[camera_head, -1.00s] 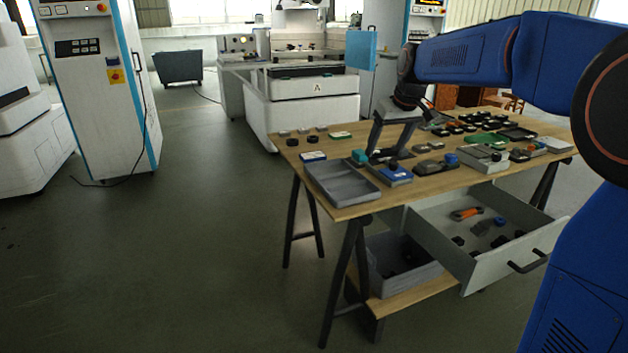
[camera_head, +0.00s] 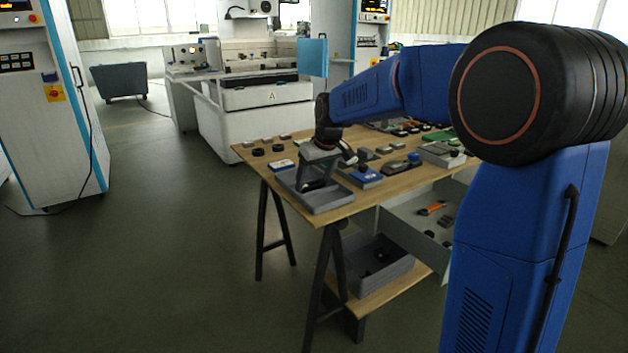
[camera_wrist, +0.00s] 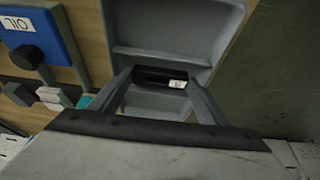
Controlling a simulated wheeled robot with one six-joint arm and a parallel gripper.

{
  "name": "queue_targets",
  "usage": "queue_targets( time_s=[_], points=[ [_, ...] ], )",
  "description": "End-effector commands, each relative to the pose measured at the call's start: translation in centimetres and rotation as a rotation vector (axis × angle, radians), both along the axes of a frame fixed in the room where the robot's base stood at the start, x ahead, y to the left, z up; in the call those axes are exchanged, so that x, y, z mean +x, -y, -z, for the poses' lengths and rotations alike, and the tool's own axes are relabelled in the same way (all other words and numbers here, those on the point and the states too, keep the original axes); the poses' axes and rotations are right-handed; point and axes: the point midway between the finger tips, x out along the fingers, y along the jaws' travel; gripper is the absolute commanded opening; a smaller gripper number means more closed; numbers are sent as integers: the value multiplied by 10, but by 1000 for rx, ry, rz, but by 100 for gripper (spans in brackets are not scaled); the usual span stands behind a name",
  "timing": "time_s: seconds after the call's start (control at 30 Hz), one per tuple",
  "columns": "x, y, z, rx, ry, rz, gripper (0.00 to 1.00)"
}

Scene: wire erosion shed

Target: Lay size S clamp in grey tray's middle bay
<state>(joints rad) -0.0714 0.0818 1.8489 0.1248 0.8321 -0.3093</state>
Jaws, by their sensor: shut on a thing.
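The size S clamp (camera_wrist: 158,77) is a dark bar with a small white label, its print too small to read surely. My gripper (camera_wrist: 163,80) is shut on it, one finger at each end. In the head view my gripper (camera_head: 312,184) is over the grey tray (camera_head: 338,204) at the table's left front corner. In the wrist view the tray (camera_wrist: 180,22) lies beneath the clamp, with a raised divider (camera_wrist: 155,56) just beyond it. The clamp seems to be over the bay on the near side of that divider. I cannot tell whether it touches the tray floor.
Several small parts lie farther along the wooden table (camera_head: 400,184). An open drawer (camera_head: 415,212) and a grey bin (camera_head: 378,265) are below. The floor left of the table is clear.

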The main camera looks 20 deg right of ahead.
Motion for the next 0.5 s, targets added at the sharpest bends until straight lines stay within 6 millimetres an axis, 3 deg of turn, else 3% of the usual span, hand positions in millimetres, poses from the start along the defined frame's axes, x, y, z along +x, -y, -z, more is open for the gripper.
queue_targets(
  time_s=[0.2, 0.23, 0.3, 0.5],
  points=[
    [0, 0, 2, 0, 0, 0, 39],
    [0, 0, 3, 0, 0, 0, 75],
    [0, 0, 2, 0, 0, 0, 89],
    [0, 0, 2, 0, 0, 0, 89]
  ],
)
